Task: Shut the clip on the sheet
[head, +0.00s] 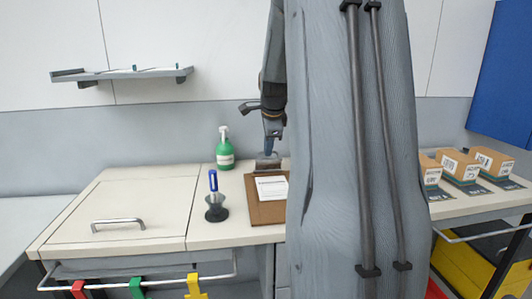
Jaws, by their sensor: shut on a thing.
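A brown clipboard (265,213) lies on the counter, its right part hidden behind my arm. A white sheet (271,188) lies on the board with its top edge at the clip. The grey metal clip (266,165) is at the far end of the board. My gripper (269,151) points down at the clip from above, and its bluish fingertips are shut on the clip's upper part. Whether the clip's jaw presses on the sheet is too small to tell.
A green pump bottle (225,153) stands left of the clip. Small cartons (463,165) are at right. A wall shelf (122,75) is at upper left. The counter's left part, with a handle (118,223), is clear.

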